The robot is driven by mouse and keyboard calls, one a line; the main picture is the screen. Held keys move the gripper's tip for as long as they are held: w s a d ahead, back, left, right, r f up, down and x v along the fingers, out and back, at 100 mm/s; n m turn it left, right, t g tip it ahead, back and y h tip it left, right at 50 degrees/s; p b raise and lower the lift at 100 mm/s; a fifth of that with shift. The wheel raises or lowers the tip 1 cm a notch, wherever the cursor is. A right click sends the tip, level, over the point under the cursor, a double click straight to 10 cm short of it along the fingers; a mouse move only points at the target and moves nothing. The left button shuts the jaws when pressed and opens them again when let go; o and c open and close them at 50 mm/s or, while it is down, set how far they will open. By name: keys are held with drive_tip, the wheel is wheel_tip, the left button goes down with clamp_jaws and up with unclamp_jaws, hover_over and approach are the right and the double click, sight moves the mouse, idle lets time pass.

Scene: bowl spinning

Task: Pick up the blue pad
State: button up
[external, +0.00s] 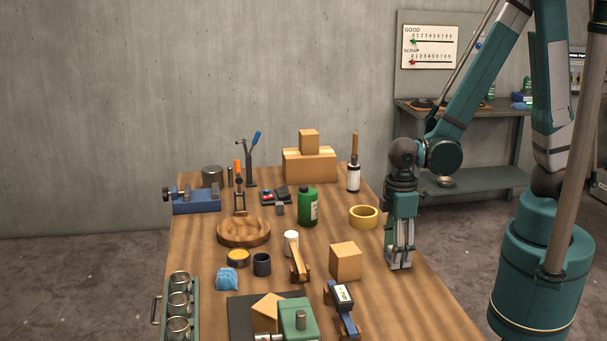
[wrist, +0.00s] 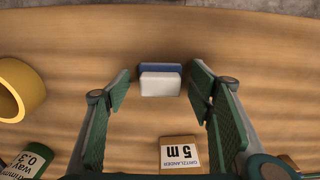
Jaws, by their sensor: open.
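The blue pad (wrist: 160,69) shows in the wrist view as a blue block with a white layer (wrist: 160,86) on its near side. It lies on the wooden table, ahead of and between my fingers. My gripper (wrist: 160,77) is open, with one green-padded finger on each side of the pad and nothing visibly gripped. In the external view my gripper (external: 399,261) points down at the table's right side. I cannot make out the pad there; the gripper seems to hide it. Whether the fingers are level with the pad is unclear.
A yellow ring (wrist: 18,90) lies left in the wrist view, with a box labelled 5 m (wrist: 180,154) at the bottom. The external view shows a wooden cube (external: 345,262), green bottle (external: 307,207) and blue cloth (external: 227,279). The table edge lies beyond the pad.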

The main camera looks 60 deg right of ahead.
drive_tip(key=c, duration=0.9)
drive_tip(key=shift+r, duration=0.2)
drive_tip(key=shift+r+p, duration=0.85)
drive_tip(key=shift+r, duration=3.95)
